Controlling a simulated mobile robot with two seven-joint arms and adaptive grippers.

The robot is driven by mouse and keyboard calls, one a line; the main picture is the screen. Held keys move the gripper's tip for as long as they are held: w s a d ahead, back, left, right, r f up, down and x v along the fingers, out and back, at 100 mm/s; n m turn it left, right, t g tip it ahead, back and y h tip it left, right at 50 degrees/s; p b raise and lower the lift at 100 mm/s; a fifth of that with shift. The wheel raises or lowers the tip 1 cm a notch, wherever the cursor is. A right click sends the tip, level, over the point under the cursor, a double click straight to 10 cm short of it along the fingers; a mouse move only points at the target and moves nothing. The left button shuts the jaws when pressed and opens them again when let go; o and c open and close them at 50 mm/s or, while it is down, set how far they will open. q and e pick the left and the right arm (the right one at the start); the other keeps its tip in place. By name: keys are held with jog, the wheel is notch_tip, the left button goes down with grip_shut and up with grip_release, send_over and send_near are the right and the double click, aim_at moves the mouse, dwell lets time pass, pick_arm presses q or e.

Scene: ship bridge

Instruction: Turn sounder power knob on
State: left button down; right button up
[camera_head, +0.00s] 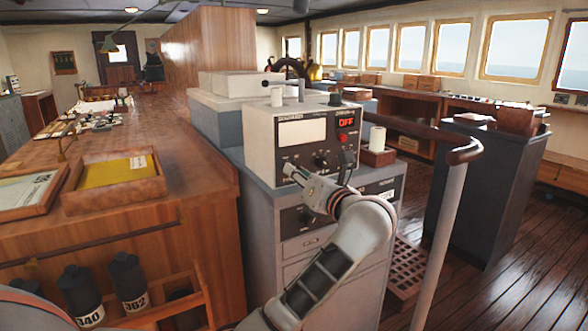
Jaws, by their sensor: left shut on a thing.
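My left gripper (290,171) reaches up to the lower left of this panel and is shut on a small part there, seemingly a knob. The fingers hide that part, so I cannot tell which way it points. My right gripper is not in view.
A wooden counter (205,158) with a yellow-lined tray (75,205) runs along the left. A grey post with a wooden handrail (452,190) stands close on the right. A white cup (377,139) stands in a wooden holder beside the sounder. Open plank floor lies at right.

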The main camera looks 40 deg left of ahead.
pick_arm(q)
jog(key=m+p, duration=0.2)
jog(key=p, duration=0.1)
jog(key=r+m+p, duration=0.1)
jog(key=m+p, duration=0.2)
jog(key=shift+r+p, duration=0.1)
jog(key=shift+p, duration=0.25)
jog(key=m+p, duration=0.2)
jog(key=p, duration=0.1)
jog(key=m+p, duration=0.1)
jog(key=shift+f+m+p, duration=0.25)
jog(key=shift+m+p, duration=0.05)
jog(key=shift+m, duration=0.1)
jog(key=shift+f+m+p, duration=0.25)
jog(key=shift+m+p, duration=0.35)
jog(key=shift+p, duration=0.15)
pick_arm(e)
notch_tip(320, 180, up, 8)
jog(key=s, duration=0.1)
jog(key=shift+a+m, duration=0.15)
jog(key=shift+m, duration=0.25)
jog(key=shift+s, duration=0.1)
pick_arm(q)
jog(key=c, duration=1.8)
grip_release()
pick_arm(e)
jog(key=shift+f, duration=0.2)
pick_arm(q)
jog(key=shift+r, duration=0.15)
